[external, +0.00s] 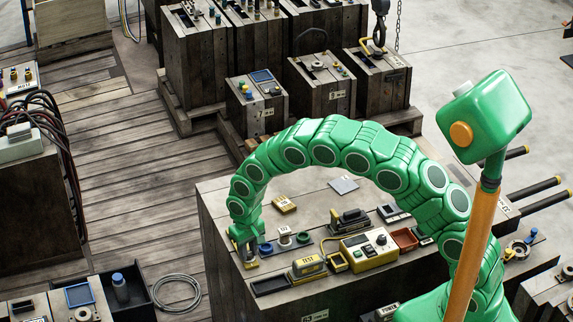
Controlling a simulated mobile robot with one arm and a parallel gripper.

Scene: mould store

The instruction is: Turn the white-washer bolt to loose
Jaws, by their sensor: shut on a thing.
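My green arm arches over the wooden workbench (335,196) in the external view. My gripper (247,262) is low at the bench's left end, pointing down. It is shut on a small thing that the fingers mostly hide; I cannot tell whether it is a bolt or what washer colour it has. No bolt with a white washer can be made out for certain at this size.
A yellow control box (369,251), a yellow and dark block marked TEST (308,266), a black tray (271,286) and a red tray (405,239) crowd the bench near the gripper. A yellow block (284,204) and a grey plate (343,185) lie behind, with bare wood between.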

